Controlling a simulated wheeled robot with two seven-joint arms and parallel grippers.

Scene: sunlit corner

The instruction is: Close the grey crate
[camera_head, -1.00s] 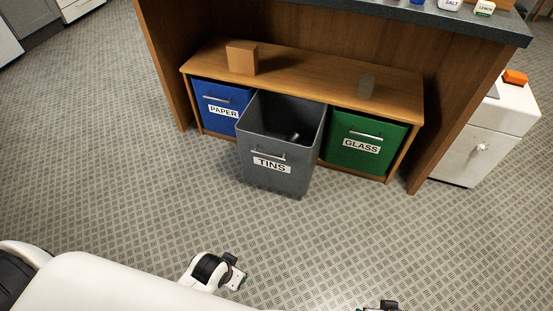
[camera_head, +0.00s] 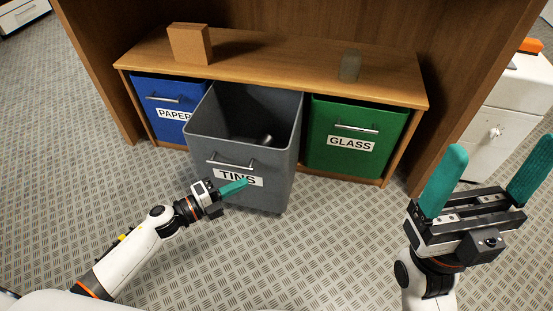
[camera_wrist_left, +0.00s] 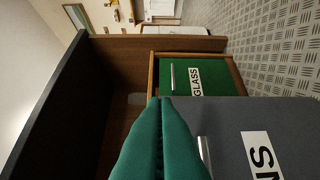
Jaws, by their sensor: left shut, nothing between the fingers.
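The grey crate (camera_head: 240,186), labelled TINS, is pulled out from the wooden cabinet between the blue and green crates. Its top is open and a small metal item (camera_head: 265,139) shows inside. My left gripper (camera_head: 236,186) is shut and empty, in front of the crate's front face at the label, below its bar handle (camera_head: 230,163). I cannot tell whether it touches. In the left wrist view the shut green fingers (camera_wrist_left: 160,140) are beside the grey front (camera_wrist_left: 237,122). My right gripper (camera_head: 481,186) is open and empty at the right, over the floor.
The blue PAPER crate (camera_head: 170,97) and green GLASS crate (camera_head: 354,137) sit in the cabinet (camera_head: 270,62). A brown box (camera_head: 189,44) and a greyish glass jar (camera_head: 350,65) stand on top. A white drawer unit (camera_head: 503,110) is at the right. The floor in front is clear.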

